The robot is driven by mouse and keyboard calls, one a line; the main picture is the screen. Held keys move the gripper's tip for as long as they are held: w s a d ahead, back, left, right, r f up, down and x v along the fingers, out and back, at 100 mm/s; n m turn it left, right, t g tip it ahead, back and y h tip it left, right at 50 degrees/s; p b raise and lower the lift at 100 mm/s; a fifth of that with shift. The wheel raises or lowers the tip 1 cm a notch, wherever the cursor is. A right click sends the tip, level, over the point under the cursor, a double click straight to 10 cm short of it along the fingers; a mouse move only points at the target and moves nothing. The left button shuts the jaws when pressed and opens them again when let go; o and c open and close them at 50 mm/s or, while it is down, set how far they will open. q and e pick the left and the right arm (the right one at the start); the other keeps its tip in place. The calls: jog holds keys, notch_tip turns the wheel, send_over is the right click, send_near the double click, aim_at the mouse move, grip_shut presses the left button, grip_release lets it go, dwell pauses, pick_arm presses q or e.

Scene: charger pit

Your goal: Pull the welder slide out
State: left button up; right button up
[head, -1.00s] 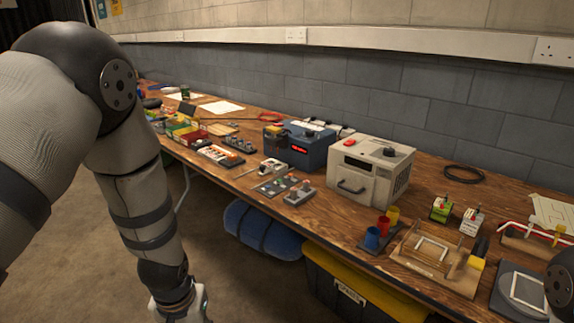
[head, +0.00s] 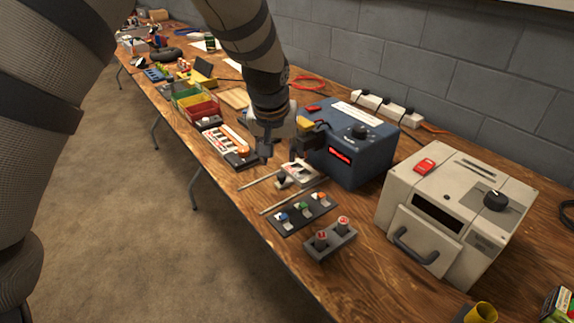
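The welder is a blue box (head: 352,145) with a red lit display and a dial, at the centre right of the bench. Its slide is a small pale carriage (head: 300,172) between two thin metal rods that stick out toward the bench's front edge. A dark and yellow part overhangs the back of the slide. My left gripper (head: 265,150) is above and just left of the slide, pointing down, seemingly apart from it. One dark finger shows clearly; I cannot make out the other, so its opening is unclear. My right gripper is out of view.
A strip with coloured switches (head: 302,213) and a grey block with two red-topped knobs (head: 330,239) lie in front of the slide. A beige box with a handle (head: 455,215) stands to the right. A battery tray (head: 229,146) and parts bins (head: 195,103) are on the left.

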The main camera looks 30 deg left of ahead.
aim_at(281, 175)
pick_arm(q)
jog(key=b+x, duration=0.1)
jog(key=x, duration=0.8)
grip_shut()
